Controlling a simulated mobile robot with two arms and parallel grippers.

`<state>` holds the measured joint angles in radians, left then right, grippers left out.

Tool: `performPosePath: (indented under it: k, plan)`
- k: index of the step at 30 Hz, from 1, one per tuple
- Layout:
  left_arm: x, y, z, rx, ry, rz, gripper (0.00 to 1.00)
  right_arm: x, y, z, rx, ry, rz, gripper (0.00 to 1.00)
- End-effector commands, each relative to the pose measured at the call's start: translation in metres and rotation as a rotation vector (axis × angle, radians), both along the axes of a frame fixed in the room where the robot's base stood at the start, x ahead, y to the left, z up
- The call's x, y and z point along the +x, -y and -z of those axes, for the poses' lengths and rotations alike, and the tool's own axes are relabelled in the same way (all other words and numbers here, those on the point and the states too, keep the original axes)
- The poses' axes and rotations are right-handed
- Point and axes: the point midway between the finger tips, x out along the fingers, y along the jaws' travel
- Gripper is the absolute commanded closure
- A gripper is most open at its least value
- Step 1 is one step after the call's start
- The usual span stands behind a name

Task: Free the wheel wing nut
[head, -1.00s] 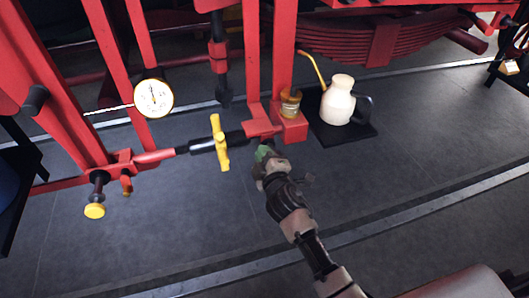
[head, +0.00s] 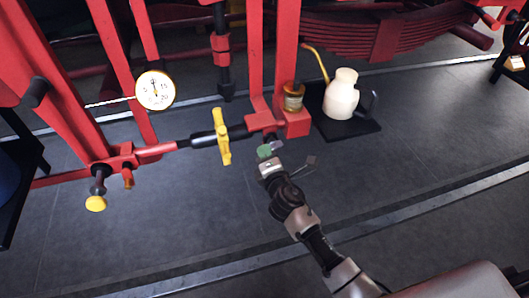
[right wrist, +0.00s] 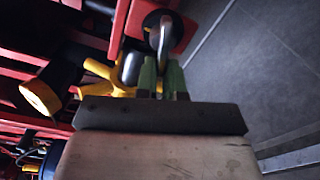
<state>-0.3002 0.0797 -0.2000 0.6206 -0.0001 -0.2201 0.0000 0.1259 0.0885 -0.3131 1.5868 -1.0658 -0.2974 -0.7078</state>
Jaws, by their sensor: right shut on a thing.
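My right gripper (head: 267,152) has green fingertips and is beside the lower end of the red frame in the head view. In the right wrist view its green fingers (right wrist: 162,78) are shut on a small bright metal piece, which looks like the wing nut (right wrist: 164,38). In the head view a small grey bit of the wing nut (head: 277,145) shows at the fingertips. Its exact shape, and whether it touches the red frame, I cannot tell. A yellow cross-handle (head: 221,137) on a black rod stands to the left of the gripper. My left gripper is not in view.
A round gauge (head: 155,90) hangs on the red frame (head: 258,60). A glass oil cup (head: 293,97) sits on a red block. A cream jug (head: 341,95) stands on a black tray (head: 355,134). The dark floor below is clear.

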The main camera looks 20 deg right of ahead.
Motion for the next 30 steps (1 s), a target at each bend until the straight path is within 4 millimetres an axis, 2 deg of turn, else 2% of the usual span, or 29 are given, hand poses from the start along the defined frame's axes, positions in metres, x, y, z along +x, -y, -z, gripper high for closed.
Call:
performPosePath:
  k: [1,18,19,23,24,30]
  plan:
    - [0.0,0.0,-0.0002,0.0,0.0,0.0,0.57,0.0029,0.0085,-0.0033,-0.017,0.006,0.018,1.0]
    - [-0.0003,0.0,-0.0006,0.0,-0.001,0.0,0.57,0.0039,0.0082,-0.007,-0.044,0.015,0.018,1.0]
    - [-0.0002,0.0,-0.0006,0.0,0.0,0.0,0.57,0.0039,0.0082,-0.0071,-0.044,0.015,0.018,0.89]
    - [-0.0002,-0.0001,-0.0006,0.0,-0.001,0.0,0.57,0.0037,0.0078,-0.0071,-0.043,0.015,0.017,0.69]
    - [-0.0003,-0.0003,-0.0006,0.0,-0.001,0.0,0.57,0.0034,0.0072,-0.0067,-0.043,0.014,0.016,0.66]
    - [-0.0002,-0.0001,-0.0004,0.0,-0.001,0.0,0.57,0.0023,0.0048,-0.0043,-0.04,0.01,0.011,0.66]
